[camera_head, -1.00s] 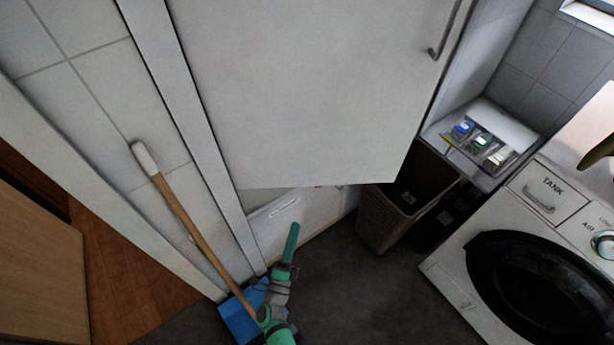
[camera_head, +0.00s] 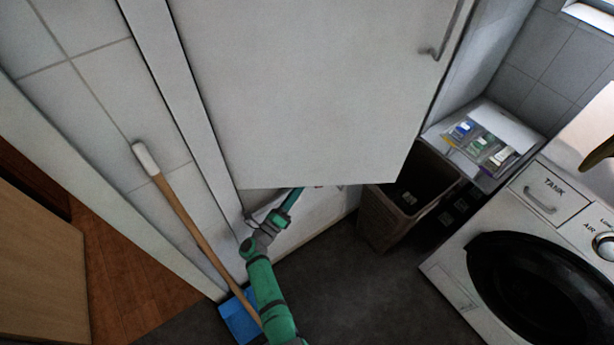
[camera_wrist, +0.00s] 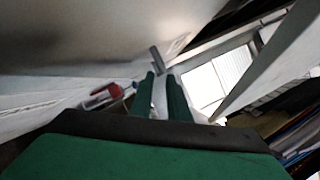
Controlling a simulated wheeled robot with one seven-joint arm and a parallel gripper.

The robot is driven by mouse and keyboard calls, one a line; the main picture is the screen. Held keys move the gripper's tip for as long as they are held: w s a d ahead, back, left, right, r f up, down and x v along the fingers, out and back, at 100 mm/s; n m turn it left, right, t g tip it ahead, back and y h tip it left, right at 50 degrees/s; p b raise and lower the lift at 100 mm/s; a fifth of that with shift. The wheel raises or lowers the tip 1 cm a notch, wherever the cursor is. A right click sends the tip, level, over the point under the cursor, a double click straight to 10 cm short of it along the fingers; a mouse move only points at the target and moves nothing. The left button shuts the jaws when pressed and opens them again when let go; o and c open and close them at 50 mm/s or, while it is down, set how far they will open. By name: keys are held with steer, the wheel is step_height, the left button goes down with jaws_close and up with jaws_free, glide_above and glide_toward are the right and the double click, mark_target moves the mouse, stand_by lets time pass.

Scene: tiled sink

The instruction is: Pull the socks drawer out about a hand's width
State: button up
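A white front (camera_head: 310,215) shows low down, under the large white panel; I take it for the drawer area, but no socks label is readable. My gripper (camera_head: 296,192) reaches up to the panel's lower edge, and its tips are partly hidden behind it. In the wrist view the two green fingers (camera_wrist: 160,94) stand apart with a pale strip visible between them, and they hold nothing that I can make out. A short grey bar (camera_wrist: 157,58), possibly a handle, lies just beyond the fingertips.
The large white panel (camera_head: 300,90) overhangs the low front. A wooden-handled tool (camera_head: 185,215) leans at the left by a blue dustpan (camera_head: 240,318). A brown basket (camera_head: 388,218) and a washing machine (camera_head: 530,270) stand at the right. Dark floor between is clear.

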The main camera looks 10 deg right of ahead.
steer(key=shift+x, duration=3)
jaws_close()
steer(key=shift+s+d, duration=0.1)
steer(key=shift+d, duration=0.05)
